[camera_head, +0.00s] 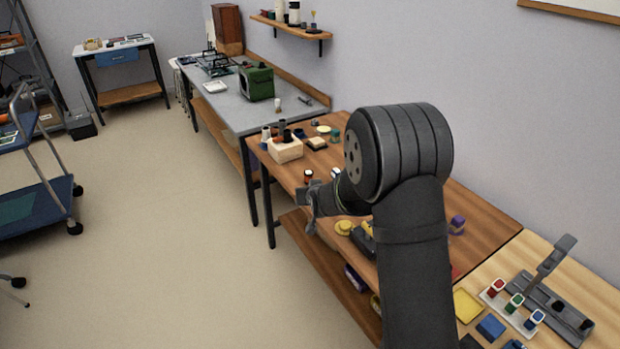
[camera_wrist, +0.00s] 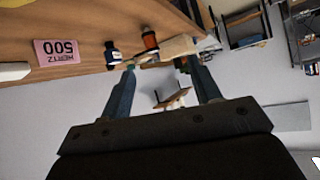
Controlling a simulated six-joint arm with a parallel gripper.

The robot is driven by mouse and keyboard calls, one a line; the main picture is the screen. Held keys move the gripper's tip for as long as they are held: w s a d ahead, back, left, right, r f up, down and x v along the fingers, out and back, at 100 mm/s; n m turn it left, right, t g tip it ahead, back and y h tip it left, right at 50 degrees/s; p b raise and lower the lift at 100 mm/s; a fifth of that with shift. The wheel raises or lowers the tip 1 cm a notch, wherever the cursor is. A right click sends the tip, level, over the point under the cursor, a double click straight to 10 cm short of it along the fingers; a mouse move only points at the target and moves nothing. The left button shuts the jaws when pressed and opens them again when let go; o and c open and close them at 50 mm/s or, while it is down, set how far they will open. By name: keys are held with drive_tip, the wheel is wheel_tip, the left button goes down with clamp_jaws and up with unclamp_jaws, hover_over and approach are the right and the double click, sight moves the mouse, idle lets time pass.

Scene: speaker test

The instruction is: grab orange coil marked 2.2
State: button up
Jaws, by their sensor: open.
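An orange-red coil (camera_wrist: 150,40) with dark ends stands on the wooden table in the wrist view, beyond my fingertips. Any marking on it is too small to read. In the camera_head view, a small orange-red coil (camera_head: 308,176) stands near the table's left edge, just behind my gripper (camera_head: 310,203). A dark blue coil (camera_wrist: 112,53) with a pale band stands beside the orange one. My gripper (camera_wrist: 157,65) is open, its two fingers spread apart with nothing held between them. Part of the table is hidden by my arm in the camera_head view.
A cream box with bottles (camera_head: 285,150) stands farther back. A yellow round piece (camera_head: 344,228) is nearer. Open floor lies left of the table.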

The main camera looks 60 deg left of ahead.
drive_tip(key=w+a+r+h, duration=0.2)
drive_tip(key=w+a, duration=0.1)
drive_tip(key=a, duration=0.4)
drive_tip(key=m+h, duration=0.2)
drive_tip(key=h, duration=0.2)
approach(308, 175)
drive_tip(key=x, duration=0.6)
drive_tip(key=shift+w+a+r, duration=0.1)
drive_tip(key=shift+w+a, duration=0.05)
drive_tip(key=shift+w, duration=0.3)
drive_tip(key=x, duration=0.3)
drive_tip(key=shift+s+f, duration=0.25)
drive_tip(key=shift+f, duration=0.1)
drive_tip(key=shift+x, duration=0.85)
drive_tip(key=c, duration=1.1)
drive_tip(key=shift+o, duration=0.2)
drive_tip(key=shift+r, duration=0.1)
